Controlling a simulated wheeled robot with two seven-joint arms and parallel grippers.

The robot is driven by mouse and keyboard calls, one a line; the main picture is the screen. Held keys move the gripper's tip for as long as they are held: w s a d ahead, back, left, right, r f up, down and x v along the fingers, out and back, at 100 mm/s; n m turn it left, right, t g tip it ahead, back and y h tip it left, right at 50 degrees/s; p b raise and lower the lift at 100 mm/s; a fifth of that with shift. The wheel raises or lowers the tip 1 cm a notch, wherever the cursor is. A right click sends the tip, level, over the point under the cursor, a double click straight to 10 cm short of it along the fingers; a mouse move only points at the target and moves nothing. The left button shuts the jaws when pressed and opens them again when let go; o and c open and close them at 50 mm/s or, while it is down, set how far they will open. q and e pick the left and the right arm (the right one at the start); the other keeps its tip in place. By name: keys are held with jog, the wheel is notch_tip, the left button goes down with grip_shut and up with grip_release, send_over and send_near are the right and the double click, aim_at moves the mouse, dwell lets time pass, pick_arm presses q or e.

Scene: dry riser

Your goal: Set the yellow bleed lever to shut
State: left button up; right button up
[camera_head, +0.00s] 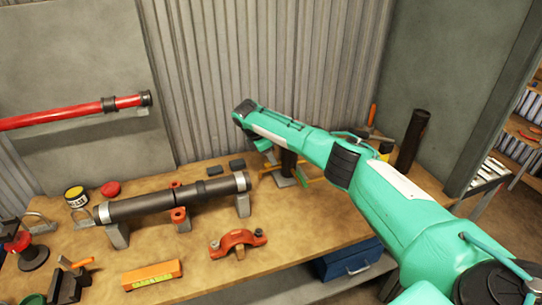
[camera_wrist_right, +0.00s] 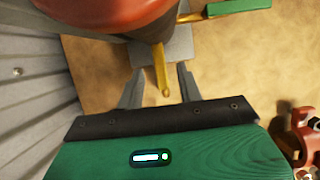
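The yellow bleed lever (camera_wrist_right: 162,70) shows in the right wrist view, sticking out from under a red-brown rounded body (camera_wrist_right: 110,12) toward my gripper. In the head view a yellow bar (camera_head: 270,168), which looks like the lever, points left from a dark upright post (camera_head: 289,160). My right gripper (camera_wrist_right: 159,86) is open, its two grey fingers on either side of the lever's free end. A gap shows between the lever and each finger. In the head view my right arm partly hides the post and gripper. My left gripper is not in view.
A dark pipe (camera_head: 150,205) on supports lies left on the bench (camera_head: 205,270). An orange coupling (camera_head: 238,242) sits in front. A tall dark cylinder (camera_head: 411,140) stands right. A green handle (camera_wrist_right: 238,6) is beyond the lever. Corrugated wall (camera_head: 240,60) closes the back.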

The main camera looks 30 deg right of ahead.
jog(key=shift+x, duration=0.8)
grip_shut()
